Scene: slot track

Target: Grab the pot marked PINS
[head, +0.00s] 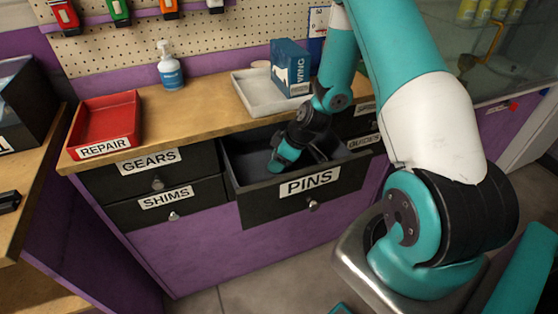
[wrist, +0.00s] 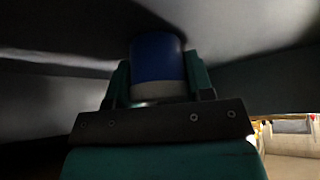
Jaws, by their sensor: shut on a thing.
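The label PINS is on the front of an open dark drawer (head: 270,208) in the workbench. My gripper (head: 279,163) reaches down into this drawer, near its left side. In the wrist view my gripper (wrist: 159,78) is shut on a blue pot (wrist: 158,57), a round body with a grey lower band, held between the two teal fingers. No marking on the pot can be read. In the head view the pot is hidden by the gripper and wrist.
Closed drawers marked GEARS (head: 150,162) and SHIMS (head: 168,197) are at left. The drawer walls close in around my gripper.

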